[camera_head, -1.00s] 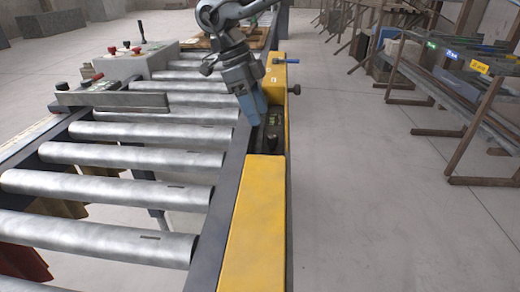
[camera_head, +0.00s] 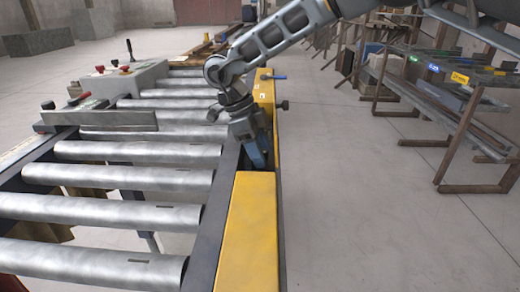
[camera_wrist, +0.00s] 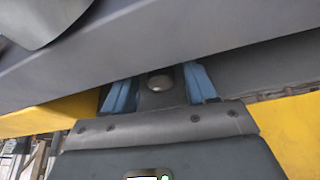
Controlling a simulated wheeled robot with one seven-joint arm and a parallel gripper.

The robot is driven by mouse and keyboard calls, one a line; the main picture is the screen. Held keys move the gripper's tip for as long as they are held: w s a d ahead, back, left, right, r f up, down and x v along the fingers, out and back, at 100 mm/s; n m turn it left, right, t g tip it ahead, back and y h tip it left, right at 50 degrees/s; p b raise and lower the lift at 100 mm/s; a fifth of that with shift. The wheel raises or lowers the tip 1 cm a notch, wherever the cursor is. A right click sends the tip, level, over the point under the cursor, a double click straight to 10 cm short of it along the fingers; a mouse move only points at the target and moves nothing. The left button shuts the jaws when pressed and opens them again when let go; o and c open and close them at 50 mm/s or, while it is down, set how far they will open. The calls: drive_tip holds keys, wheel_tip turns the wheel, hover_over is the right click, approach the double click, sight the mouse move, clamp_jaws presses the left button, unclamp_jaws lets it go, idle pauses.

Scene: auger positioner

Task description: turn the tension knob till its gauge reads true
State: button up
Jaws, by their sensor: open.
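My gripper (camera_head: 261,160) has blue fingers and points down into the gap in the yellow side rail in the head view. In the wrist view, my gripper (camera_wrist: 158,76) is open, one finger on each side of a dark piece with a round, dull metal cap (camera_wrist: 160,82). I cannot tell whether this is the tension knob or whether the fingers touch it. A dark side knob (camera_head: 282,105) sticks out from the rail's far part, and a blue-handled rod (camera_head: 273,77) lies beyond it. No gauge reading is legible; the fitting in the gap is hidden behind my gripper.
The yellow rail (camera_head: 248,235) runs beside several steel rollers (camera_head: 130,178). A grey bar (camera_head: 100,120) crosses the conveyor at left, near a control box (camera_head: 118,80). Racks with labelled shelves (camera_head: 470,95) stand at right. The floor (camera_head: 350,215) between is clear.

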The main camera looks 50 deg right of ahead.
drive_tip(key=c, duration=1)
drive_tip(key=shift+c, duration=0.2)
drive_tip(key=n+h, duration=0.1)
drive_tip(key=n, duration=0.2)
drive_tip(key=shift+a+t+p, duration=0.1)
drive_tip(key=shift+t+p, duration=0.3)
drive_tip(key=shift+s+n+t+h, duration=0.15)
drive_tip(key=shift+n+t+h, duration=0.35)
drive_tip(key=shift+n, duration=1.6)
drive_tip(key=shift+a+n, duration=0.1)
drive_tip(key=shift+n, duration=0.2)
drive_tip(key=o, duration=1)
